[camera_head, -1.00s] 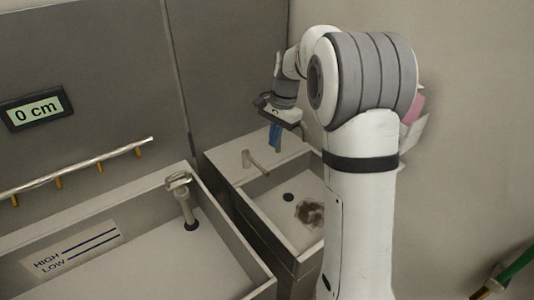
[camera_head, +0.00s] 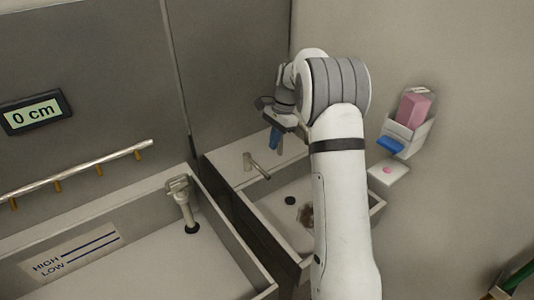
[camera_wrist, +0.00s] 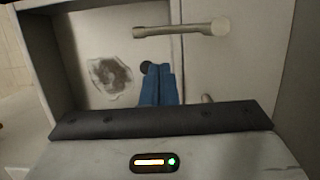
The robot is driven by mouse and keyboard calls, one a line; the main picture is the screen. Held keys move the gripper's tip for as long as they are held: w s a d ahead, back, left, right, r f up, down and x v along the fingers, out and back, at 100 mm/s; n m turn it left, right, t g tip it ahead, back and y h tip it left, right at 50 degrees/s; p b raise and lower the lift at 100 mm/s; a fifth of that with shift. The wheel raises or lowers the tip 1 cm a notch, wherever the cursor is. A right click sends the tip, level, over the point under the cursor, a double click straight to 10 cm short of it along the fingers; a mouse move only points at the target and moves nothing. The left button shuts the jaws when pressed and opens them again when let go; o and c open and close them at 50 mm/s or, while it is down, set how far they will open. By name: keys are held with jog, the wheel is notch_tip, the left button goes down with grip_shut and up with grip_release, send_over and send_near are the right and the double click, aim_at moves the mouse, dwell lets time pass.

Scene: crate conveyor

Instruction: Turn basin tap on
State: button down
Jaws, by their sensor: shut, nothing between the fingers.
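The basin (camera_head: 375,208) stands right of the larger trough, partly hidden by my arm. Its tap spout (camera_head: 256,165) rises from the back ledge and points over the bowl. The spout also shows across the top of the wrist view (camera_wrist: 180,29). A short pale post (camera_wrist: 207,98), possibly the tap's handle, shows just right of my fingers in the wrist view, partly hidden by my gripper's body. My gripper (camera_head: 274,143) has blue fingers, shut and empty, above the back ledge to the right of the spout. I cannot tell whether the fingers touch the post.
A dark drain (camera_head: 290,200) and a brown stain (camera_wrist: 110,77) are in the bowl. A wall dispenser (camera_head: 408,130) with a pink block hangs to the right. The larger trough (camera_head: 235,255) holds a standpipe (camera_head: 183,205). A display (camera_head: 35,112) reads 0 cm.

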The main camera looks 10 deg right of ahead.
jog(key=p+x, duration=0.1)
jog(key=x, duration=0.8)
